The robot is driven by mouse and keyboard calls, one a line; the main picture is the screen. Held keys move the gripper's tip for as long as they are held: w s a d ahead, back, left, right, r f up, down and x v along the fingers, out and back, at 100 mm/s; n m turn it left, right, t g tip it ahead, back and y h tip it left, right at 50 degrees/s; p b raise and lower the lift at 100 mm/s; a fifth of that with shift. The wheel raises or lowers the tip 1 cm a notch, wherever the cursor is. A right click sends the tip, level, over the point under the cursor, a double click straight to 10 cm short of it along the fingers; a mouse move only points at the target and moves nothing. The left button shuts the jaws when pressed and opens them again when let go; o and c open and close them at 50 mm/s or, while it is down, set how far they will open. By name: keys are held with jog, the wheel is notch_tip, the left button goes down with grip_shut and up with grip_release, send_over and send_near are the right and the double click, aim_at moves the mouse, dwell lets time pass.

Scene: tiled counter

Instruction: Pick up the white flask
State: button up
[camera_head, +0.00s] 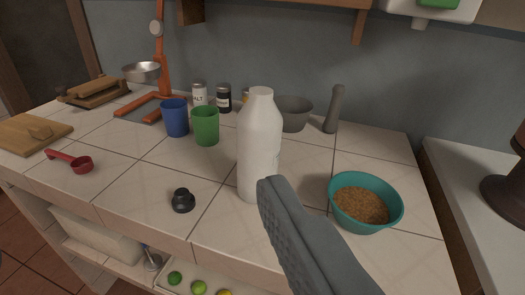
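The white flask (259,138) stands upright on the tiled counter (120,180), near the middle of the view. It is bottle-shaped with a narrow neck. My gripper (272,184) comes in from the lower right as a grey textured finger. Its tip overlaps the lower right part of the flask in the picture and hides some of its base. I cannot tell whether it touches the flask. The fingers are not seen apart, so their opening is unclear.
A teal bowl of grain (365,203) stands close at right. A black knob-like piece (183,201) lies left of the flask. Green (206,126) and blue (175,117) cups stand behind left. A grey mortar (294,114) with pestle (334,110) stands behind. A red scoop (72,161) lies far left.

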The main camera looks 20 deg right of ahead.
jog(key=w+d+r+g, duration=0.2)
jog(key=w+r+g, duration=0.1)
jog(key=w, duration=0.3)
jog(key=w+d+r+g, duration=0.2)
jog(key=w+r+g, duration=0.1)
jog(key=w, duration=0.3)
jog(key=n+g, duration=0.1)
jog(key=g, duration=0.8)
send_near(261, 91)
jog(key=f, duration=0.4)
jog(key=w+f, duration=0.1)
jog(key=f, duration=0.7)
jog(key=shift+w+d+f, duration=0.1)
jog(key=shift+w+f, duration=0.15)
jog(key=shift+w, duration=0.15)
grip_shut()
jog(key=shift+r, duration=5.05)
